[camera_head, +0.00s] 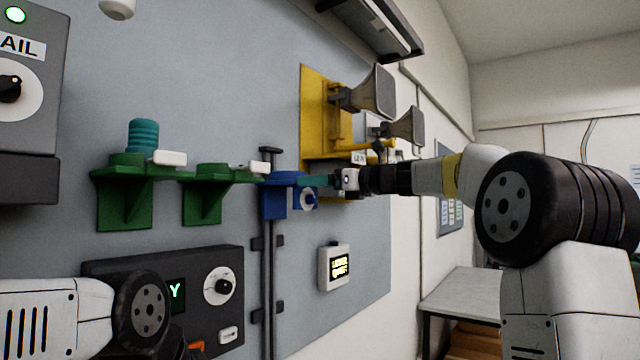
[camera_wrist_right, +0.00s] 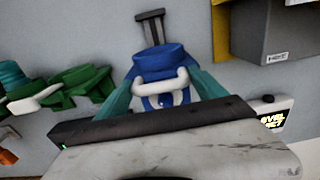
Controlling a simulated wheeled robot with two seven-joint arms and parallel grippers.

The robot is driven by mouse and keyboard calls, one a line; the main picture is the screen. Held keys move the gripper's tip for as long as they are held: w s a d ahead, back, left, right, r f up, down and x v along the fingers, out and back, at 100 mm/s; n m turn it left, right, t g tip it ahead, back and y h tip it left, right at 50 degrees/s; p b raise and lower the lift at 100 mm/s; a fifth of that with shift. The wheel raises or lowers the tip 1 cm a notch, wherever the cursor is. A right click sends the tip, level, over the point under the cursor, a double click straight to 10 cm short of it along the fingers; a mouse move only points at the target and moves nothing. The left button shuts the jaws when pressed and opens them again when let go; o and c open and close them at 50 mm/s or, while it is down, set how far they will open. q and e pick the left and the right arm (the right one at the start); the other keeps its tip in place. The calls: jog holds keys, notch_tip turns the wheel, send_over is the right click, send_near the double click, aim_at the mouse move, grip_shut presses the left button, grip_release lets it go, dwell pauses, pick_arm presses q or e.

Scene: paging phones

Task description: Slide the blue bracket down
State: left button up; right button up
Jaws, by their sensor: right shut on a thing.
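The blue bracket (camera_head: 274,202) sits on a dark vertical rail (camera_head: 267,290) on the grey wall panel, near the rail's top. My right gripper (camera_head: 318,182) reaches it from the right and is shut on it. In the right wrist view the blue bracket (camera_wrist_right: 160,65) shows between the two teal fingers of my right gripper (camera_wrist_right: 162,90), with a white handle (camera_wrist_right: 161,85) across its front. My left gripper is not in view; only part of my left arm shows at the bottom left.
Two green brackets (camera_head: 125,195) (camera_head: 205,195) are fixed to the left of the rail, one bearing a teal ribbed piece (camera_head: 143,136). A dark control box (camera_head: 190,262) lies left of the rail and a small lit display (camera_head: 334,267) right of it. A yellow plate (camera_head: 315,115) with horns stands above.

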notch_tip(320, 180, down, 44)
jog(key=shift+r, duration=0.2)
jog(key=shift+s+f, duration=0.1)
jog(key=o, duration=2)
jog(key=shift+o, duration=0.2)
jog(key=v, duration=0.7)
jog(key=shift+s+d, duration=0.2)
jog(key=shift+d, duration=0.1)
